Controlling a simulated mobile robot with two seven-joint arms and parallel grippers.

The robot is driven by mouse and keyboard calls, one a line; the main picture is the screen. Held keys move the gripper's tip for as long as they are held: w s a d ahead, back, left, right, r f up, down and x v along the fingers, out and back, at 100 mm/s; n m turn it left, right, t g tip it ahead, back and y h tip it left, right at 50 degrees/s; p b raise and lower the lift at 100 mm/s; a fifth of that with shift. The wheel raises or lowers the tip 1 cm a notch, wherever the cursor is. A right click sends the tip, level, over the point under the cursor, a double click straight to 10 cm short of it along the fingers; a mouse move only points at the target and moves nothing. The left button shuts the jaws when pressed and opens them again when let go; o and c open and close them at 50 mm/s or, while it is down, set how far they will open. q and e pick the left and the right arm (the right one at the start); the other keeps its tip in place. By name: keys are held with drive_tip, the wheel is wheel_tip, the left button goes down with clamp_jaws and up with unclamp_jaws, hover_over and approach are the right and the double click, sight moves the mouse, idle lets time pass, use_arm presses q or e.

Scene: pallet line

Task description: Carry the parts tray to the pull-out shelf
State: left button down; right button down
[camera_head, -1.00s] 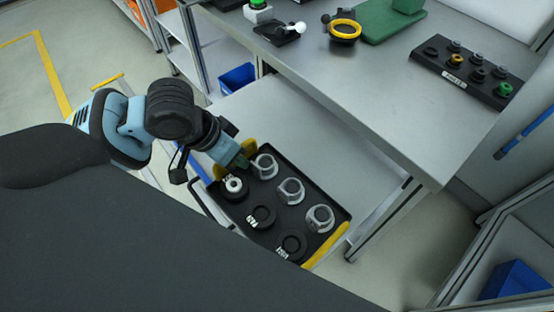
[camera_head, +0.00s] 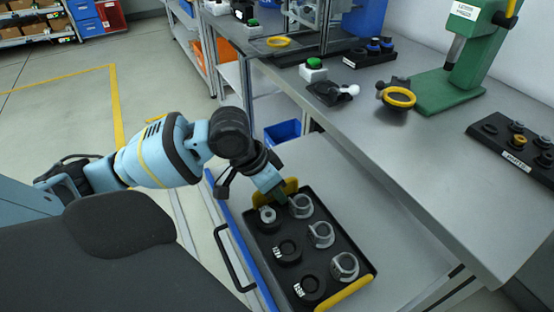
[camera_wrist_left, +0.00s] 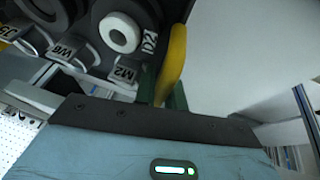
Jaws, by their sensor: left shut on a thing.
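The black parts tray (camera_head: 318,249) has a yellow handle at each end and carries grey collars and black rings in two rows. It appears level, over the front part of the grey pull-out shelf (camera_head: 410,262). The shelf has a blue front edge (camera_head: 236,232) and a black pull handle. I cannot tell whether the tray touches the shelf. My left gripper (camera_head: 282,194) is shut on the tray's far yellow handle. In the left wrist view its green fingers (camera_wrist_left: 163,95) are around the yellow handle (camera_wrist_left: 174,62). My right gripper is not in view.
The steel worktable (camera_head: 420,150) overhangs the shelf on the right. On it are a green press (camera_head: 450,85), a yellow ring on a stand (camera_head: 398,97) and a black part rack (camera_head: 515,150). A blue bin (camera_head: 283,132) stands beyond the shelf. Bare shelf lies right of the tray.

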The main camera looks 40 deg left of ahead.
use_arm(q)
drive_tip(key=w+a, duration=0.1)
drive_tip(key=w, duration=0.1)
drive_tip(key=w+a, duration=0.1)
drive_tip(key=w, duration=0.2)
drive_tip(key=w+a, duration=0.1)
drive_tip(key=w, duration=0.1)
drive_tip(key=shift+w+a+f+b, duration=0.25)
drive_tip(key=shift+a+b, duration=0.1)
drive_tip(key=shift+a, duration=0.05)
drive_tip(key=shift+w+a, duration=0.2)
drive_tip(key=shift+w, duration=0.25)
drive_tip(key=shift+w+a, duration=0.2)
drive_tip(key=shift+w, duration=0.05)
wheel_tip(320, 180, down, 3)
drive_tip(key=shift+f+b, duration=0.1)
drive_tip(key=shift+b, duration=0.3)
drive_tip(key=shift+f, duration=0.2)
